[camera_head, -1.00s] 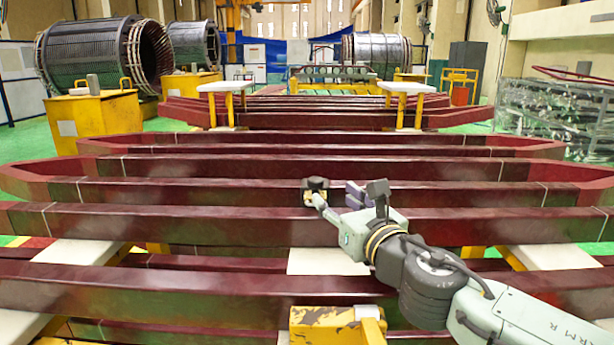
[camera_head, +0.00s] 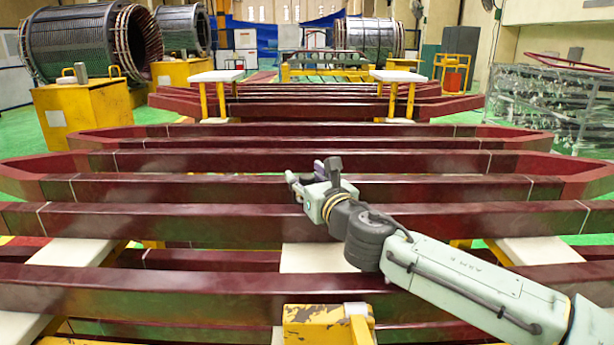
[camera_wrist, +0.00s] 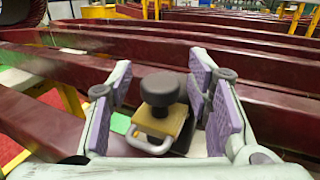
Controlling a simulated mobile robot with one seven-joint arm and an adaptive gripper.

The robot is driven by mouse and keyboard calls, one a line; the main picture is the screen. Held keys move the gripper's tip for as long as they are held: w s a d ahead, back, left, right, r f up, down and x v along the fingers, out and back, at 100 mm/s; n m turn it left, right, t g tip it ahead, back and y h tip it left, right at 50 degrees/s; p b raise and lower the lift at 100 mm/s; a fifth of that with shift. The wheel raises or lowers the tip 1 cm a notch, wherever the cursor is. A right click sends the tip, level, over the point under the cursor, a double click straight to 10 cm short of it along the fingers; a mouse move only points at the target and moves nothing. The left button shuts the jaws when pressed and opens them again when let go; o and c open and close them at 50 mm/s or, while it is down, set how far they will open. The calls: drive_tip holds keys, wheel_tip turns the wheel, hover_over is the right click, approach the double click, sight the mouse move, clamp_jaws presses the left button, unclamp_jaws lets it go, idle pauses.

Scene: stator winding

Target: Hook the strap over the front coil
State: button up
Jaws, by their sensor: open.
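My gripper (camera_head: 307,180) is over the dark red coil bars near the middle of the head view. In the wrist view its purple-padded fingers (camera_wrist: 165,105) stand wide apart. Between them is a small block (camera_wrist: 172,122) with a round black knob (camera_wrist: 160,88) on top and a grey metal loop at its near side. Neither pad visibly presses on it. The head view hides this block behind my gripper. The nearest long coil bar (camera_head: 180,292) runs across the front of the head view. No loose strap can be clearly made out, and I cannot tell whether the block belongs to one.
More coil bars (camera_head: 210,160) run in parallel behind. White-topped yellow stands (camera_head: 398,77) stand at the back. A worn yellow block (camera_head: 312,325) is at the front. A wire rack (camera_head: 550,105) is at the right and a yellow cabinet (camera_head: 85,115) at the left.

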drive_tip(key=shift+c, duration=0.5)
clamp_jaws()
